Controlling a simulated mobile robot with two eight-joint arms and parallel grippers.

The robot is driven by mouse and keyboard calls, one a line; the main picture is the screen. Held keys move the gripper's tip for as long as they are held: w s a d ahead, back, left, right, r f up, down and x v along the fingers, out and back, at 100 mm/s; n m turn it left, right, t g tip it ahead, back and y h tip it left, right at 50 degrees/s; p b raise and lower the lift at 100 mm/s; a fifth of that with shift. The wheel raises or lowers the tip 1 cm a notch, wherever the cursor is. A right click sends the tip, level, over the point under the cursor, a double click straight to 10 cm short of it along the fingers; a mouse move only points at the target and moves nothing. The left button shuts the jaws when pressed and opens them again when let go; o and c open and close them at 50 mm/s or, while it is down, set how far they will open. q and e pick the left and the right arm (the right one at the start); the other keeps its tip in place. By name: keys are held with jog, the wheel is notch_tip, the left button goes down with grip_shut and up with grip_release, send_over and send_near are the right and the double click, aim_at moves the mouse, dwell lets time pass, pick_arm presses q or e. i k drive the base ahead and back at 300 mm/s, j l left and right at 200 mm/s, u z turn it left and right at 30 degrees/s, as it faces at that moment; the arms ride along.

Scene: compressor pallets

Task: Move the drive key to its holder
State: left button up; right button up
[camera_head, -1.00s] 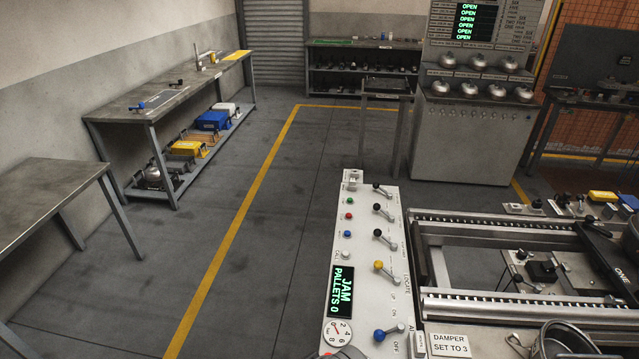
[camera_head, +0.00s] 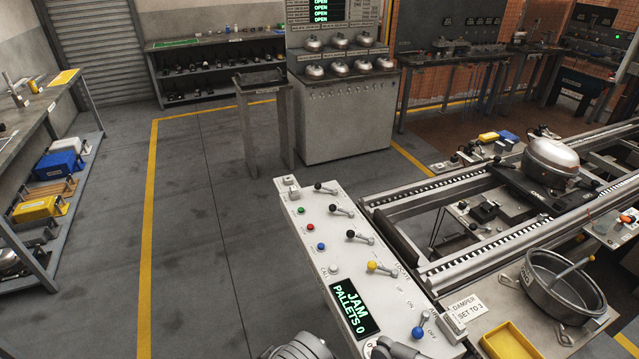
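I cannot pick out the drive key or its holder for sure at this size. The white control panel (camera_head: 322,262) stands in front of me with several levers, coloured buttons and a green display reading "JAM PALLETS 0". A small raised white block (camera_head: 290,186) sits at its far end; I cannot tell what it is. A rounded grey part at the bottom edge looks like a link of my own arm. Neither of my grippers' fingers shows.
The conveyor (camera_head: 450,262) runs up to the right, with a silver-domed compressor (camera_head: 550,163) on it. A grey pot (camera_head: 565,285) and a yellow tray (camera_head: 515,342) lie at the lower right. A grey cabinet (camera_head: 345,125) stands behind. The floor left of the panel is clear.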

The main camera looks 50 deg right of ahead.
aim_at(294, 190)
jog(key=i+l+z, duration=0.15)
jog(key=i+z, duration=0.55)
jog(key=z, duration=0.2)
jog(key=i+j+z, duration=0.1)
jog(key=i+z, duration=1)
jog(key=z, duration=0.2)
jog(key=i+j+z, duration=0.15)
jog(key=i+z, duration=0.25)
jog(key=k, duration=0.1)
